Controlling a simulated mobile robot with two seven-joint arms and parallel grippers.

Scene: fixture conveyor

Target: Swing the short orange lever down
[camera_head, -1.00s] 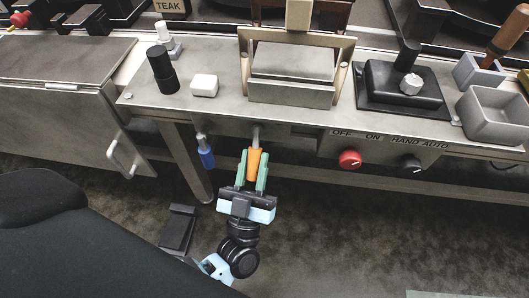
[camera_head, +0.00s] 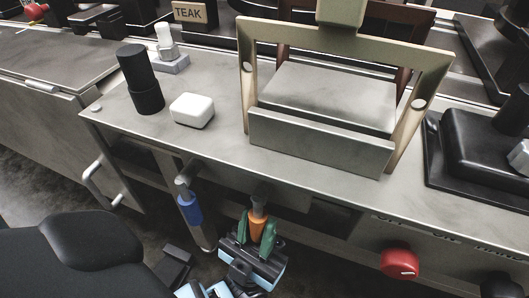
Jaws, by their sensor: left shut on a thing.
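The short orange lever (camera_head: 258,228) sticks out from the front face of the metal bench, below the framed metal block. Its metal stem shows above the orange grip. My left gripper (camera_head: 255,233) has its green fingers on both sides of the orange grip and is shut on it. The gripper's body hides the lower end of the grip. I cannot tell the lever's exact tilt from this steep view. My right gripper is not in view.
A blue-handled lever (camera_head: 189,209) hangs close to the left of my gripper. A red knob (camera_head: 399,263) sits on the front panel to the right. A black cylinder (camera_head: 140,80), a white block (camera_head: 192,110) and a tan frame (camera_head: 246,92) stand on the bench top.

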